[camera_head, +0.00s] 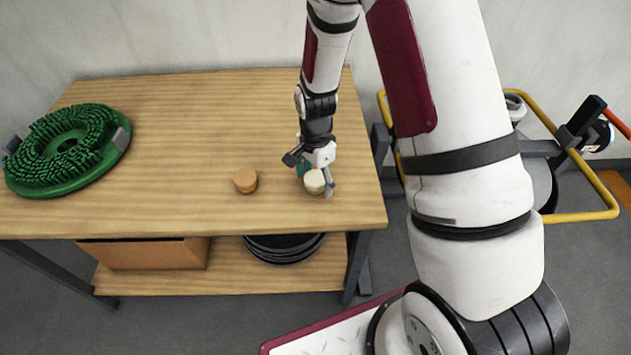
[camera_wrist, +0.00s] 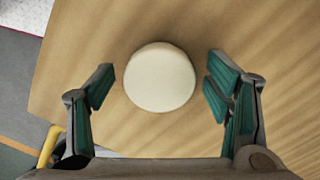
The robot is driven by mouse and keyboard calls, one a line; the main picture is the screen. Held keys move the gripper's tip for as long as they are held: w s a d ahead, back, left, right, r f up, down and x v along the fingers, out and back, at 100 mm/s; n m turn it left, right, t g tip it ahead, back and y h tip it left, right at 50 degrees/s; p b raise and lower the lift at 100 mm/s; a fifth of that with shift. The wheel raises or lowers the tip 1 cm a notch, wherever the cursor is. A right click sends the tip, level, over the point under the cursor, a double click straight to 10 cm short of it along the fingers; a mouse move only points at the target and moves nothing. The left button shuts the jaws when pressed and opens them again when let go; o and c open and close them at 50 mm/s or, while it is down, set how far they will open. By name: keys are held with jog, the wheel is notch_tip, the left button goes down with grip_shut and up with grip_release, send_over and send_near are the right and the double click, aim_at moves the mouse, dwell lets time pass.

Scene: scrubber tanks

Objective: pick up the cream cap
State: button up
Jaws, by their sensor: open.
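The cream cap (camera_head: 314,181) stands on the wooden table near its front right corner. In the wrist view the cream cap (camera_wrist: 160,77) shows as a pale round disc on the wood, seen from above. My gripper (camera_head: 312,178) is at the cap, pointing down. In the wrist view my gripper (camera_wrist: 160,88) is open, with one green-padded finger on each side of the cap. There is a clear gap between each finger and the cap, and the gripper holds nothing. In the head view the gripper hides part of the cap.
An orange-tan cap (camera_head: 245,181) stands to the left on the table (camera_head: 200,115). A green round brush (camera_head: 65,150) lies at the far left. A box (camera_head: 150,253) and black discs (camera_head: 283,247) are on the lower shelf. A yellow-railed machine (camera_head: 560,215) stands right of the table.

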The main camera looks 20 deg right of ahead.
jog(key=c, duration=1)
jog(key=shift+r, duration=0.1)
